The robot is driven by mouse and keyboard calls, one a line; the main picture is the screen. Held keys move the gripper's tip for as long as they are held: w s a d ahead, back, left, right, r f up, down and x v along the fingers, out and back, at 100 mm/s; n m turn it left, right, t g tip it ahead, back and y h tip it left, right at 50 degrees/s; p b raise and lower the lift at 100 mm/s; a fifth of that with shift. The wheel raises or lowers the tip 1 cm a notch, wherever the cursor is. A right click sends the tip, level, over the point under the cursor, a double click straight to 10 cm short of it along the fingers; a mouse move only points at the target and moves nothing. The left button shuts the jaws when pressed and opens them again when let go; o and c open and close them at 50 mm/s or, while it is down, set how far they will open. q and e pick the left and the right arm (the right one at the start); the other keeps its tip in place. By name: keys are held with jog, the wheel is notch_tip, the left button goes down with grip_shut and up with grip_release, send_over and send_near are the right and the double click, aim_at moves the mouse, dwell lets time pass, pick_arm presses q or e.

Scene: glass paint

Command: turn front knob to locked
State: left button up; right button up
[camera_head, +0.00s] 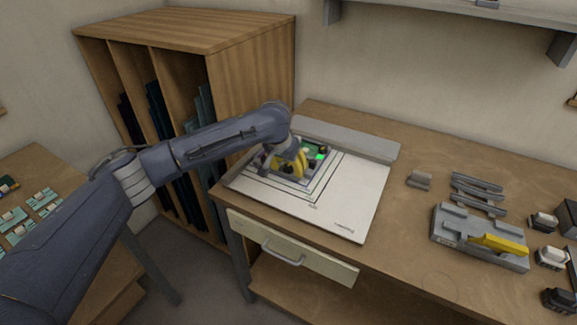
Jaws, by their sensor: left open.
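My left arm reaches in from the left, and its gripper (276,168) is over the small framed fixture (318,180) on the white board (350,196). The gripper is open, with its fingers low at the fixture's left part. A yellow part (301,158) shows beside the gripper, and a small green patch (320,156) shows behind it. I cannot make out the front knob; the gripper and wrist cover part of the fixture. I cannot tell whether the fingers touch anything. My right gripper is not in view.
A grey bar (350,138) runs along the board's back edge. To the right are a grey block with a yellow handle (498,243), grey strips (478,193) and several small dark-and-white pieces. A wooden rack (250,75) stands behind my arm.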

pick_arm(q)
jog(key=shift+c, duration=0.3)
grip_shut()
jog(key=shift+m, duration=0.6)
jog(key=m+g+h, duration=0.1)
jog(key=m, duration=0.2)
jog(key=m+g+h, duration=0.1)
jog(key=m, duration=0.1)
jog(key=shift+m, duration=0.4)
jog(key=m+g, duration=0.1)
jog(key=m, duration=0.2)
jog(key=m+g, duration=0.1)
jog(key=m, duration=0.2)
jog(key=shift+s+d+h, duration=0.1)
jog(key=shift+h, duration=0.2)
jog(key=shift+m+g, duration=0.3)
jog(key=shift+o, duration=0.3)
grip_release()
